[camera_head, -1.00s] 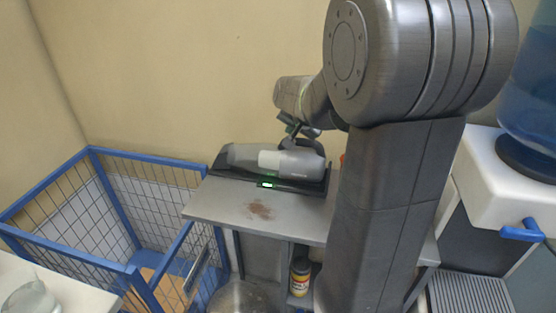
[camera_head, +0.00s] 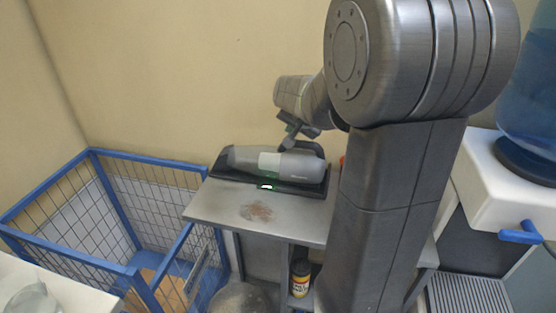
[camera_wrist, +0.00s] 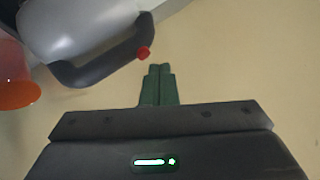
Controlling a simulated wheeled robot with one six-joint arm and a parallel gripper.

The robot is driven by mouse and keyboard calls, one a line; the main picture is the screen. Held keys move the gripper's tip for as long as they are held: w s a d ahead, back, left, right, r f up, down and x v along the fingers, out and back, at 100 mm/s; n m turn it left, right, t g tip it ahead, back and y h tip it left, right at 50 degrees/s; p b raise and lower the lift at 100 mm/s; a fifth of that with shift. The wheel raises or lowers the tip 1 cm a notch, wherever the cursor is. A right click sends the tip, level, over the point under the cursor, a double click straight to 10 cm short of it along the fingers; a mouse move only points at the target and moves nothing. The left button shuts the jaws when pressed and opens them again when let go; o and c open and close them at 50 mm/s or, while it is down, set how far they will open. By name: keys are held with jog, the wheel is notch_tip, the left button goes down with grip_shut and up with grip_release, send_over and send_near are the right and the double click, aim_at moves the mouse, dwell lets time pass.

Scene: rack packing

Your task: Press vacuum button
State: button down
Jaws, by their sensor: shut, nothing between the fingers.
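The grey handheld vacuum (camera_head: 300,168) lies in its black dock on the small grey table. In the wrist view its grey body (camera_wrist: 75,25) and dark looped handle (camera_wrist: 105,70) fill the upper left. A red button (camera_wrist: 144,53) shows at the handle's end. My gripper (camera_wrist: 159,68) is shut and empty, its green fingers together. In the wrist view the fingertips appear just below and right of the red button; I cannot tell the depth gap. In the head view my gripper (camera_head: 289,140) is just above the vacuum's handle end, and the button is not discernible.
A stained patch (camera_head: 258,212) marks the grey table (camera_head: 215,207) in front of the vacuum. An orange-rimmed object (camera_wrist: 18,95) is at the wrist view's left. A blue wire cage (camera_head: 105,215) stands left, a water dispenser (camera_head: 475,160) right. The wall is close behind.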

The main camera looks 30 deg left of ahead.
notch_tip(320, 180, up, 6)
jog(key=p, duration=0.4)
jog(key=shift+p, duration=0.3)
jog(key=shift+a+f, duration=0.1)
